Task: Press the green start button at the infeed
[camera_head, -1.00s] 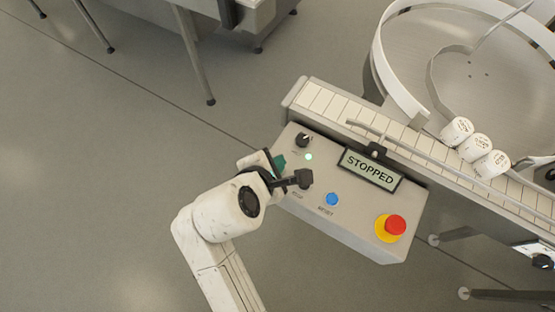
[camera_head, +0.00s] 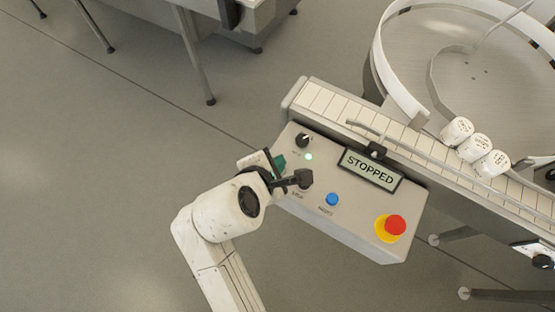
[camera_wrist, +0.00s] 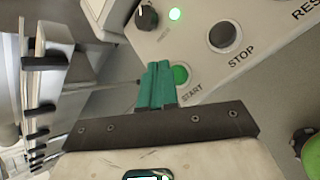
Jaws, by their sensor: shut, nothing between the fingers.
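The green start button (camera_wrist: 181,75) shows in the wrist view beside the START label, partly covered by my fingers. In the head view it is hidden behind my gripper. My gripper (camera_wrist: 158,82) is shut and empty, its teal fingertips together just left of and overlapping the button's edge in that view. I cannot tell whether they touch it. In the head view my gripper (camera_head: 279,163) is over the left end of the grey control box (camera_head: 350,226). The display (camera_head: 370,170) reads STOPPED.
A black STOP button (camera_wrist: 223,37), black knob (camera_wrist: 147,17) and lit green lamp (camera_wrist: 175,14) are close to my fingers. The blue reset button (camera_head: 332,199) and red emergency button (camera_head: 396,224) are farther right.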

